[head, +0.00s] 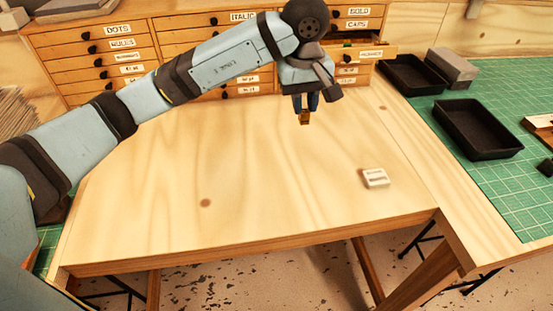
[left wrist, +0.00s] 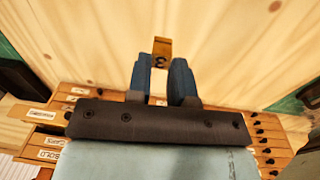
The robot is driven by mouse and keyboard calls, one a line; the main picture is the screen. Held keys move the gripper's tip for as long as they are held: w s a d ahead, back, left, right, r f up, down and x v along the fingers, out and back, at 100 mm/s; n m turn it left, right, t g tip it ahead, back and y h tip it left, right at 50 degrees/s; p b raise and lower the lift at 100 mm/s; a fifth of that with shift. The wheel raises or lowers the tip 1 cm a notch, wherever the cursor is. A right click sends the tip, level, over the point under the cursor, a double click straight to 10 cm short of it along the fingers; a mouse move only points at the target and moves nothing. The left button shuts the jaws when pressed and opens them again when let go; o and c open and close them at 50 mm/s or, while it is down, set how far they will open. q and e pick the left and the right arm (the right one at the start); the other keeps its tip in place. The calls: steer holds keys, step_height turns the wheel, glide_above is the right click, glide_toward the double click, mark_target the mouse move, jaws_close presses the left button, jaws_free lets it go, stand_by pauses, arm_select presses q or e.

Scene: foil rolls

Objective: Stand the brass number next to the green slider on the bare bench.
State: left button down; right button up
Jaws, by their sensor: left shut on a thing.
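My left gripper (head: 306,104) is shut on the brass number (head: 305,118), holding it above the far part of the bare wooden bench (head: 205,165). In the left wrist view the brass number (left wrist: 162,46) sticks out between the blue fingertips (left wrist: 163,72), with a dark mark like a 3 on its face. A small cream-white block with dark slots (head: 375,178) lies on the bench, nearer and to the right of the gripper. I see no slider that is clearly green. My right gripper is not in view.
A cabinet of labelled drawers (head: 110,58) stands along the back. One drawer (head: 370,53) is pulled out behind my gripper. At the right, a green mat (head: 505,95) holds black trays (head: 478,128) and a grey block (head: 452,66). The bench middle is clear.

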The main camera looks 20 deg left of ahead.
arm_select(q)
step_height(320, 180, down, 18)
steer(key=shift+f+p, duration=0.2)
steer(key=shift+p, duration=0.85)
steer(key=shift+f, duration=0.25)
steer(key=shift+f, duration=0.2)
steer(key=c, duration=1)
jaws_free()
steer(key=shift+r, duration=0.1)
